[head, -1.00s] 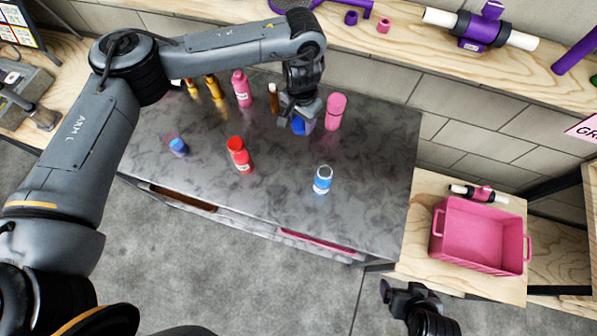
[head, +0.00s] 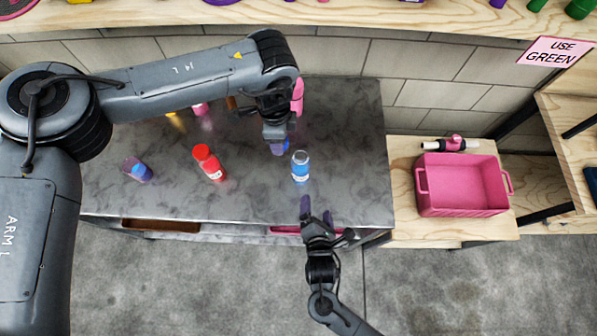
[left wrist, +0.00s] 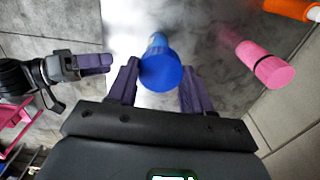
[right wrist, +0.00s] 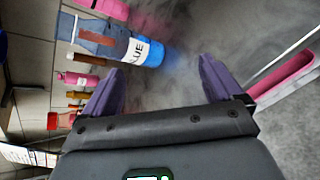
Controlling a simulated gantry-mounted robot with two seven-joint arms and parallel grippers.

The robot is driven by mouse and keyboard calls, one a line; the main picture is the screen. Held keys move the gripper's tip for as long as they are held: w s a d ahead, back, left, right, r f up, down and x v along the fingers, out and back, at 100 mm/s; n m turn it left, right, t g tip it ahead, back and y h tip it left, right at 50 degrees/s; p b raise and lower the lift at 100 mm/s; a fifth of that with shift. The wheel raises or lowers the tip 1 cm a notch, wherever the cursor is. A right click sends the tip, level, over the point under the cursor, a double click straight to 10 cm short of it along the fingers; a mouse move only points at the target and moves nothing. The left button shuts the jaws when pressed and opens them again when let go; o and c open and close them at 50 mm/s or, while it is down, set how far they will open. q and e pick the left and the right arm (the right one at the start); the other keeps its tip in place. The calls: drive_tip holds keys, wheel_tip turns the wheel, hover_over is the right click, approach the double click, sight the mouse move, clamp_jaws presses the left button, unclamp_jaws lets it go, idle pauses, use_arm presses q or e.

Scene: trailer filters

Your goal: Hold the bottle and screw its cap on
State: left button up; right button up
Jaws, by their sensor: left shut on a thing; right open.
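The blue bottle (head: 300,170) stands upright on the dark marbled table, with a white label; in the right wrist view its label reads "BLUE" (right wrist: 140,51). My left gripper (head: 278,138) is shut on the blue cap (head: 280,148), which appears just behind and left of the bottle. In the left wrist view the round cap (left wrist: 161,73) lies between the purple fingers and partly hides the bottle (left wrist: 157,40). My right gripper (head: 318,210) is open and empty at the table's front edge, its fingers pointing towards the bottle, apart from it.
A red bottle (head: 208,163) and a bluish translucent container (head: 137,170) stand to the left. A pink bin (head: 460,207) sits on the side table at right. The table's right part is clear.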

sight(301, 154)
use_arm(q)
drive_tip(key=d+m+b, duration=0.2)
drive_tip(key=d+m, duration=0.1)
drive_tip(key=d, duration=0.1)
drive_tip(key=shift+f+m, duration=0.15)
drive_tip(key=shift+m, duration=0.25)
use_arm(e)
drive_tip(key=a+n+t, duration=0.1)
drive_tip(key=n, duration=0.1)
drive_tip(key=w+f+n+t, duration=0.1)
drive_tip(key=n, duration=0.2)
drive_tip(key=a+n+t+y, duration=0.1)
drive_tip(key=n, duration=0.1)
drive_tip(key=shift+w+a+f+t, duration=0.15)
drive_tip(key=shift+w+a+t, duration=0.15)
drive_tip(key=shift+w+t, duration=0.1)
use_arm(q)
drive_tip(key=shift+w+d+r+m+b, duration=0.15)
drive_tip(key=shift+d+m+b, duration=0.15)
drive_tip(key=shift+d, duration=0.2)
drive_tip(key=shift+d+r+m+b, duration=0.15)
drive_tip(key=shift+d+m, duration=0.25)
drive_tip(key=shift+d, duration=0.05)
use_arm(e)
drive_tip(key=n, duration=0.1)
drive_tip(key=n+t+y, duration=0.1)
drive_tip(key=w+n, duration=0.1)
drive_tip(key=shift+a+r+n, duration=0.2)
drive_tip(key=shift+a+n, duration=0.15)
drive_tip(key=shift+n, duration=0.05)
